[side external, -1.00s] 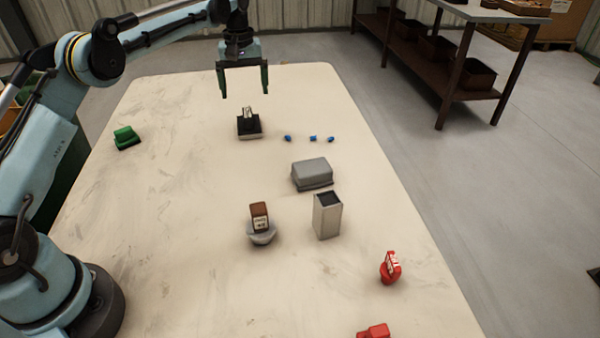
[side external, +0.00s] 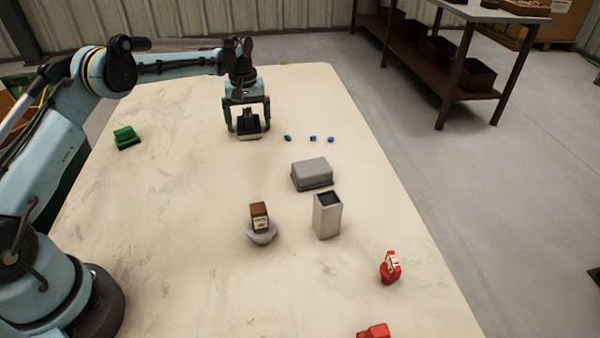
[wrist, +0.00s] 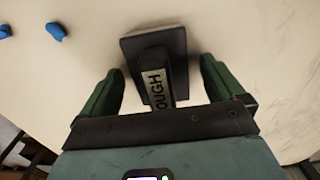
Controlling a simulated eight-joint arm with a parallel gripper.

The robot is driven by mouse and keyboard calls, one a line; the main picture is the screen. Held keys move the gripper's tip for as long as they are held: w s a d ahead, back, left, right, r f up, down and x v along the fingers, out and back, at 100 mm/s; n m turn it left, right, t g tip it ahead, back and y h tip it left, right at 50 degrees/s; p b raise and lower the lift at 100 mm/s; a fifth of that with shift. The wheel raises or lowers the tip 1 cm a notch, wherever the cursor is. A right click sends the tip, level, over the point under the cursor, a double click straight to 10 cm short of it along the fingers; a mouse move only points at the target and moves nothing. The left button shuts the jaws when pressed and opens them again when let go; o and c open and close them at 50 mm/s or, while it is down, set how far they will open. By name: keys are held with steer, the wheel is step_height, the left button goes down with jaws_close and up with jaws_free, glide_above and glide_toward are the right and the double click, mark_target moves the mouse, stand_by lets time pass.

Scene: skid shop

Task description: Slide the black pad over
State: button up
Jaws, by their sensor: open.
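The black pad (side external: 249,126) is a small block with a light base and a raised grip, standing on the far part of the table. In the wrist view the black pad (wrist: 177,44) shows its grip with a white label reading "OUGH"; the rest of the word is hidden. My gripper (side external: 248,129) is lowered over the pad, with one green finger on each side of it. In the wrist view my gripper (wrist: 158,75) is open, and a gap shows between each finger and the grip.
Small blue pieces (side external: 313,138) lie right of the pad. A green block (side external: 126,138) sits at left. Nearer are a grey block (side external: 312,173), a tall grey box (side external: 327,216), a brown-topped piece (side external: 261,224) and red pieces (side external: 390,267). The table (side external: 190,200) is clear at left centre.

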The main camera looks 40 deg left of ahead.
mark_target(176, 138)
steer(key=c, duration=1.1)
steer(key=shift+s+a, duration=7.05)
steer(key=shift+a, duration=0.05)
steer(key=shift+c, duration=0.2)
steer(key=o, duration=1.1)
steer(key=shift+r, duration=0.15)
step_height(176, 138, up, 12)
steer(key=shift+f, duration=0.1)
steer(key=shift+d, duration=0.1)
